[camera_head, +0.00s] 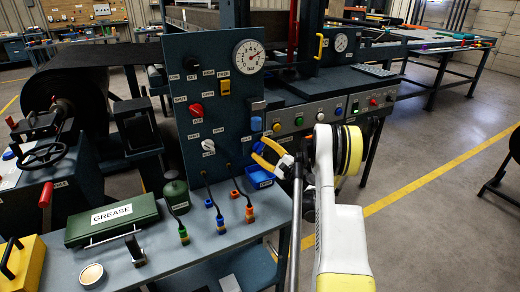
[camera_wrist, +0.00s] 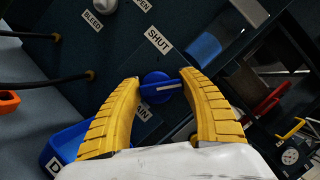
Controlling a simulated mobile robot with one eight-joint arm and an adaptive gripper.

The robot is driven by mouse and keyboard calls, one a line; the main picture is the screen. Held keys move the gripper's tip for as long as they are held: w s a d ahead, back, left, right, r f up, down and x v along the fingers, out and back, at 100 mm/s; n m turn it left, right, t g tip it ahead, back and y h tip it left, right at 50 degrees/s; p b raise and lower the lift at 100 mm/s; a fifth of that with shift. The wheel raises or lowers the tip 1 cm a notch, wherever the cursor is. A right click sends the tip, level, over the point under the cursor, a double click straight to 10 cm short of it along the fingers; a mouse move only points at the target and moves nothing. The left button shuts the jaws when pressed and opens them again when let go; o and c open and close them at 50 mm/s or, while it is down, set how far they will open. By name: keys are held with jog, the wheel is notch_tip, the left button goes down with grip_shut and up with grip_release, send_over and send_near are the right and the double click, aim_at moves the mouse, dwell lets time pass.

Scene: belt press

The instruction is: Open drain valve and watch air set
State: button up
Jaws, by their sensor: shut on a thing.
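My gripper (camera_wrist: 159,84) has its two yellow fingers closed on either side of a blue knob (camera_wrist: 156,90) on the dark panel. The knob carries a white line lying nearly level in the wrist view. A SHUT label (camera_wrist: 158,40) is above the knob, and a partly hidden label ending in "IN" (camera_wrist: 143,112) is below it.
A red knob (camera_head: 196,110) labelled AIR and a white knob (camera_head: 208,146) are left on the panel. A blue bin (camera_head: 260,178) sits below my gripper. Several cables with coloured ends and a green GREASE box (camera_head: 112,219) are on the bench.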

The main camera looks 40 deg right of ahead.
jog(key=shift+d+r+m+t+h, duration=0.15)
jog(key=shift+m+t+h, duration=0.35)
jog(key=shift+m, duration=0.9)
jog(key=o, duration=1.1)
jog(key=shift+s, duration=0.1)
jog(key=v, duration=0.7)
jog(key=shift+s, duration=0.25)
